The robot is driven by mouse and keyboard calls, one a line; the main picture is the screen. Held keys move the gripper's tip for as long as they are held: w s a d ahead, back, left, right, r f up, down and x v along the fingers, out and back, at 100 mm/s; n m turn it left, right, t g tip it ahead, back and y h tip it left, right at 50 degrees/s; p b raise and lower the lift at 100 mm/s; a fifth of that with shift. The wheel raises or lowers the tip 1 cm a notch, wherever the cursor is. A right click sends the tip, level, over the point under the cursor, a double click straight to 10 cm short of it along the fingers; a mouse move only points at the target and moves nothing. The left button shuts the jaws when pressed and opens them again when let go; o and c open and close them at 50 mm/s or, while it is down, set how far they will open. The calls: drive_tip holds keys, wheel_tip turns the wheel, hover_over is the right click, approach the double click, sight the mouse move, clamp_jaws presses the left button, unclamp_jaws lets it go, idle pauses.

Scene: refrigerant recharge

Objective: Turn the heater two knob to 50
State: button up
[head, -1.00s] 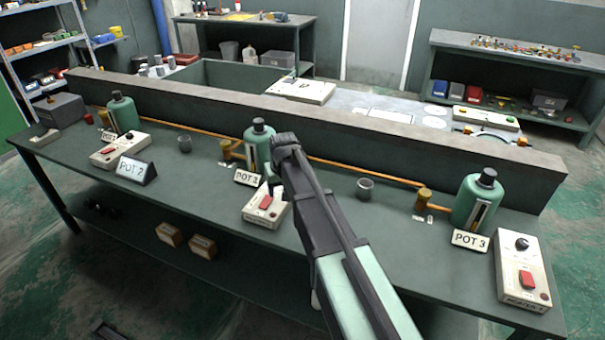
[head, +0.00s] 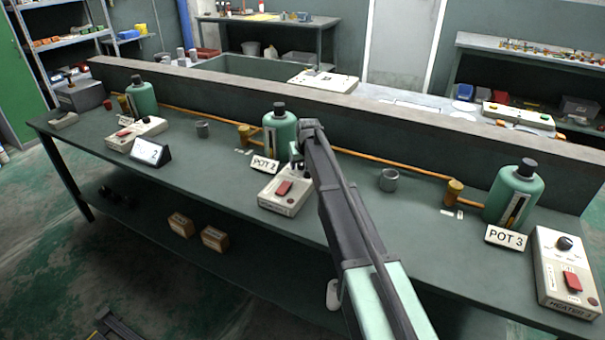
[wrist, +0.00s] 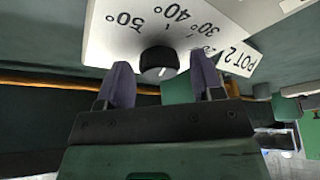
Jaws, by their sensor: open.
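The heater two box (head: 285,192) is a pale unit with a red switch (head: 283,188), by the POT 2 plate (head: 264,163) and a green pot (head: 280,128). In the wrist view its dial face (wrist: 110,40) shows upside down, with marks including 50, 40 and 30. Its round black knob (wrist: 159,60) has a white pointer line at its lower edge in the picture, away from the 50 mark. My gripper (wrist: 160,75) is open, one purple finger on each side of the knob, with gaps visible. In the head view my arm hides most of the knob.
An orange pipe (head: 400,165) runs along the bench behind the pots. A metal cup (head: 388,180) stands right of my arm. The POT 3 plate (head: 507,237) and another heater box (head: 566,272) are at the right.

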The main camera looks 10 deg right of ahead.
drive_tip(key=c, duration=0.9)
drive_tip(key=shift+n, duration=0.4)
drive_tip(key=n+y, duration=0.1)
drive_tip(key=n, duration=0.2)
drive_tip(key=shift+n+g+y, duration=0.3)
drive_tip(key=shift+d+n+g+y, duration=0.1)
drive_tip(key=shift+n+g+y, duration=0.35)
drive_tip(key=shift+n, duration=1.25)
drive_tip(key=o, duration=0.9)
